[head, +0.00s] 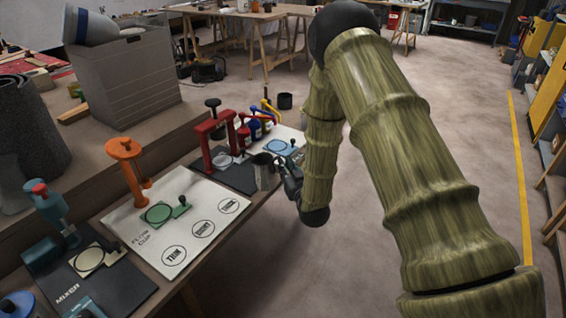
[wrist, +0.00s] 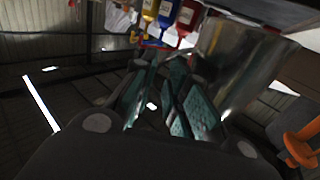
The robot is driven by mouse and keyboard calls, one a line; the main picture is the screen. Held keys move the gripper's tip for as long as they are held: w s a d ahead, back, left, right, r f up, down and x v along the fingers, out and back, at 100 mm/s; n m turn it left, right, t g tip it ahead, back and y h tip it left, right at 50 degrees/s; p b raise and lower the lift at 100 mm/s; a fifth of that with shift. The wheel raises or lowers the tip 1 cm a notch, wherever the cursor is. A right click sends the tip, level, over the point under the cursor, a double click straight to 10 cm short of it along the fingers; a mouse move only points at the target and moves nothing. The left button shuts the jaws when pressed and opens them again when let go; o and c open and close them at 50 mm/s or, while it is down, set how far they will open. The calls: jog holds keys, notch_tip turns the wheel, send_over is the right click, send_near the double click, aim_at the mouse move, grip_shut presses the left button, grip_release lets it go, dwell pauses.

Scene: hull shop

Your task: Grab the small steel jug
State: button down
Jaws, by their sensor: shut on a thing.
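The small steel jug (head: 265,171) stands upright in the head view, at the right edge of the bench beside a dark mat. My gripper (head: 287,178) is at the jug's right side, with its fingers against that side. In the wrist view the jug is the large grey shape (wrist: 242,62) at upper right, close against the teal fingers (wrist: 170,85). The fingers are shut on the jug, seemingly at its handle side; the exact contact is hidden. Whether the jug's base touches the bench cannot be told.
A red press frame (head: 206,140) and coloured bottles (head: 254,130) stand behind the jug. An orange stand (head: 124,150) and a white board with printed circles (head: 190,250) lie nearer. The aisle floor (head: 350,240) right of the bench is clear.

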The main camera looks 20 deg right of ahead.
jog(key=s, duration=0.6)
jog(key=shift+d+r, duration=0.25)
jog(key=shift+r, duration=0.1)
jog(key=shift+s, duration=0.25)
dwell(2.5)
